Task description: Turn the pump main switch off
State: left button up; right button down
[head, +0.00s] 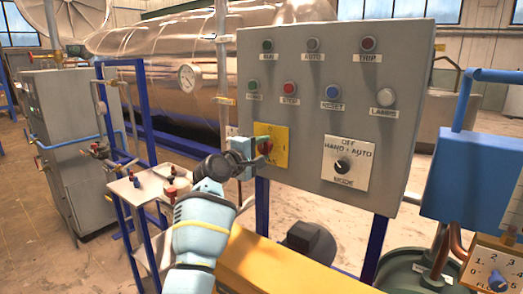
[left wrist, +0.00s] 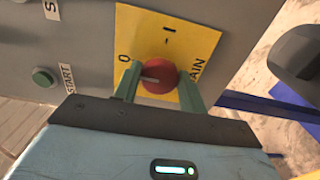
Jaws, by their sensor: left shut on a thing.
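The pump main switch is a red rotary knob (head: 265,147) on a yellow plate (head: 281,146) at the lower left of the grey control panel. In the left wrist view the knob (left wrist: 158,75) has a pale pointer mark toward the left, and its plate (left wrist: 196,38) reads 0, I and partly MAIN. My left gripper (head: 259,149) reaches the knob from the left. Its two green fingers (left wrist: 160,82) sit on either side of the knob, shut on it. The fingers hide part of the plate lettering. My right gripper is not in view.
The panel (head: 330,75) also carries lamps, push buttons and a mode selector (head: 343,166). The green start button (left wrist: 43,77) is near my left gripper. A blue box (head: 470,175) is at right.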

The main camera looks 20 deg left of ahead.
pick_arm(q)
jog(key=o, duration=0.9)
jog(key=shift+o, duration=0.2)
jog(key=shift+s, duration=0.1)
jog(key=shift+s+a, duration=0.25)
jog(key=shift+s, duration=0.25)
jog(key=v, duration=0.6)
jog(key=shift+s, duration=0.3)
jog(key=shift+f, duration=0.1)
